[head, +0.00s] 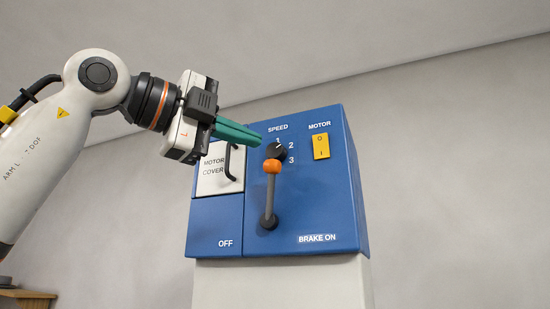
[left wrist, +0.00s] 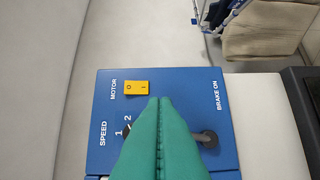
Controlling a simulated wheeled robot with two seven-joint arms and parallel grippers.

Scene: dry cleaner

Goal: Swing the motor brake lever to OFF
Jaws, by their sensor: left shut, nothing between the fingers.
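The brake lever (head: 270,195) is a grey rod with an orange knob on the front of a blue control box (head: 225,215). It stands nearly upright from its round pivot, between the OFF label at left and the BRAKE ON label at lower right. My left gripper (head: 258,140) comes in from the left, its green fingers shut and empty. Its tips are just above and left of the knob; I cannot tell whether they touch. In the left wrist view the fingers (left wrist: 160,102) hide the knob, and the lever's pivot end (left wrist: 208,138) shows at their right.
The box also carries a black speed dial (head: 276,150), a yellow motor switch (head: 321,146) and a white motor cover (head: 218,170) with a black handle, close under my gripper. A pale pedestal (head: 285,285) supports it. A wooden ledge (head: 25,297) is at lower left.

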